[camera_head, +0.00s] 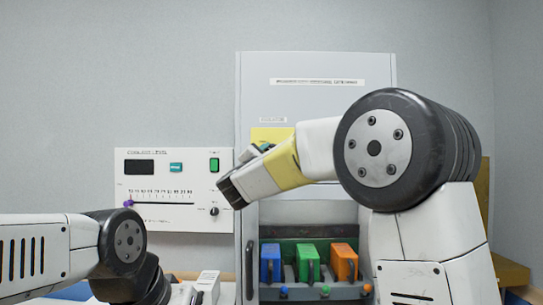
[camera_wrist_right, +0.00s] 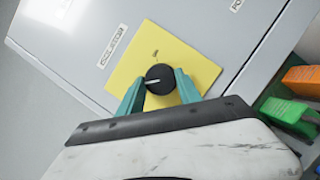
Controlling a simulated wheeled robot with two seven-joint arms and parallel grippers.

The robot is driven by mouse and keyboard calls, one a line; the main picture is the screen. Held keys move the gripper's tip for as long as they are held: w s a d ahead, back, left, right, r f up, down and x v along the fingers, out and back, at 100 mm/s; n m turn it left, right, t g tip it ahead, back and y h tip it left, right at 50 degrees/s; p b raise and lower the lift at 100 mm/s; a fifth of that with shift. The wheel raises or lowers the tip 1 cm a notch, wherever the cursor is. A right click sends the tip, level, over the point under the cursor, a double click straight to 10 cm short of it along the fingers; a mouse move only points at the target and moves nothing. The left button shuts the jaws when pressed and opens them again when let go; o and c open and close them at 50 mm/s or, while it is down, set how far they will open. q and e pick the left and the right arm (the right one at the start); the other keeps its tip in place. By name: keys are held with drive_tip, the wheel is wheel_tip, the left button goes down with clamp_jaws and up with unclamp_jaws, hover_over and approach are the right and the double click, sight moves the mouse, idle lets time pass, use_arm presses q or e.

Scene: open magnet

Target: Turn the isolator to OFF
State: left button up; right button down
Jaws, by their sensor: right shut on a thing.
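The isolator is a black round knob (camera_wrist_right: 160,79) with a white pointer line, on a yellow plate (camera_wrist_right: 195,68) fixed to a grey cabinet. In the wrist view the pointer points left, toward one finger; the small mark on the plate is too small to read. My right gripper (camera_wrist_right: 160,90) has its teal fingers on either side of the knob, shut on it. In the head view the plate (camera_head: 268,133) shows behind my right gripper (camera_head: 258,149), and the knob is hidden there. My left arm is at lower left; its gripper is out of view.
A white control panel (camera_head: 140,212) with a display and green switch hangs left of the cabinet (camera_head: 315,68). Blue, green (camera_head: 307,262) and orange (camera_head: 344,262) blocks stand in the cabinet's lower opening. A white object (camera_head: 207,286) is at the bottom, near my left arm.

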drive_tip(key=c, duration=0.8)
unclamp_jaws()
drive_tip(key=v, duration=0.7)
drive_tip(key=shift+s+a+f, duration=0.1)
drive_tip(key=shift+s+f, duration=0.05)
drive_tip(key=shift+s, duration=0.2)
